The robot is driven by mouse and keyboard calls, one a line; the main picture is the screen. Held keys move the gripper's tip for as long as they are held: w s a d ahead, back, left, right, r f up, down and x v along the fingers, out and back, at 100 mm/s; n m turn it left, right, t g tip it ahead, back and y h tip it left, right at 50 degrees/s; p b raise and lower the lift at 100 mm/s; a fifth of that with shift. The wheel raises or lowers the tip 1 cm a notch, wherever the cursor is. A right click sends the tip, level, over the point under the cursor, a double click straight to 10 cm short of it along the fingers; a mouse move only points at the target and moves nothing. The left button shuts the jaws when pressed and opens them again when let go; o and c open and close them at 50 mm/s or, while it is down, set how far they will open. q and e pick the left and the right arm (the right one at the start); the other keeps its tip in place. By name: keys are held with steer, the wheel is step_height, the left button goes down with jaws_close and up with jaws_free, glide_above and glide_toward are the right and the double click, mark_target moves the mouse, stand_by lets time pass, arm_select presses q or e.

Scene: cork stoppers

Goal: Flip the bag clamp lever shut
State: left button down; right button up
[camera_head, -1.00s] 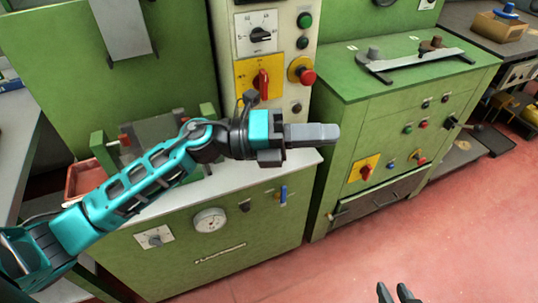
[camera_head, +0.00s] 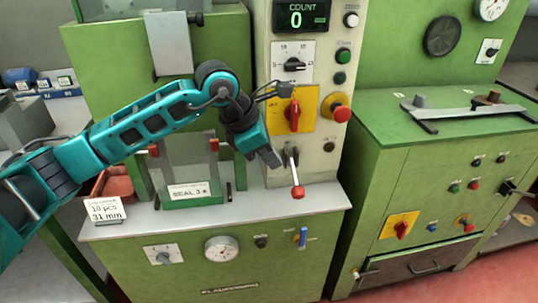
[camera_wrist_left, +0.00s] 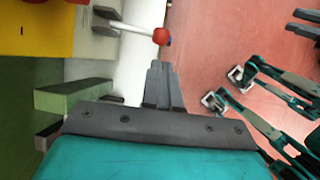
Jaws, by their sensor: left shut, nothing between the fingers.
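The lever with a red ball knob (camera_head: 297,191) sticks out from the lower front of the cream panel, its rod slanting down. In the left wrist view its red knob (camera_wrist_left: 160,37) lies just beyond my fingertips, with a visible gap. My left gripper (camera_head: 272,160) is shut and empty, just left of the lever, pointing down and right. It also shows in the left wrist view (camera_wrist_left: 162,75). A clear plate or bag with a "SEAL 3" label (camera_head: 188,190) stands left of it between green posts. My right gripper (camera_wrist_left: 303,22) shows at the wrist view's edge, fingers apart.
The cream panel (camera_head: 262,100) carries a yellow plate with a red switch (camera_head: 294,115) and a red button (camera_head: 341,113) close above the lever. A pale ledge (camera_head: 250,205) lies below. A red tray (camera_head: 115,185) and a count card (camera_head: 105,211) stand at left.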

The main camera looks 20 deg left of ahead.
mark_target(295, 190)
arm_select(q)
steer(key=b+x, duration=0.1)
steer(key=x, duration=0.9)
steer(key=shift+f+b, duration=0.1)
steer(key=shift+b, duration=0.2)
steer(key=shift+f+b, duration=0.75)
steer(key=shift+f, duration=0.2)
steer(key=shift+a, duration=0.1)
